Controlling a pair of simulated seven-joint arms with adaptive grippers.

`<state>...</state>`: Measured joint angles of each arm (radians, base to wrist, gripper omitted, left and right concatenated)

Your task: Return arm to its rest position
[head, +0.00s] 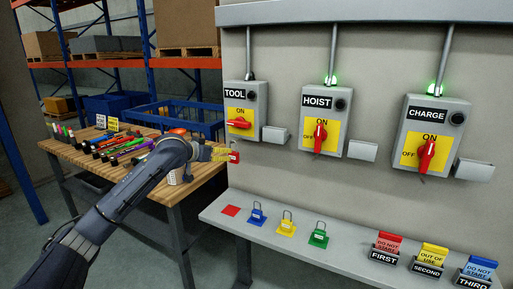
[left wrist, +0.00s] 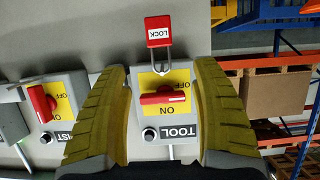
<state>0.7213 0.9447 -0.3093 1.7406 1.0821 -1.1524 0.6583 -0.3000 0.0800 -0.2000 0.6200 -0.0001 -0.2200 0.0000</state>
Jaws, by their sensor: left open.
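My left gripper (head: 221,154) is in front of the wall, just below the TOOL switch box (head: 246,106). In the left wrist view its two yellow-brown fingers (left wrist: 163,110) are spread apart with nothing gripped. A red padlock (left wrist: 159,31) labelled LOCK shows between and beyond the fingers, with its shackle at the edge of the yellow switch plate; whether it passes through is hard to tell. It also shows in the head view (head: 234,157) by the fingertips. The TOOL box's red handle (head: 239,123) lies crosswise. My right gripper is out of view.
HOIST (head: 321,120) and CHARGE (head: 430,135) boxes have upright handles and green lamps. The shelf (head: 345,243) below holds blue, yellow and green padlocks, a red square and tag stands. A wooden workbench (head: 205,187) with tools stands under my left arm.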

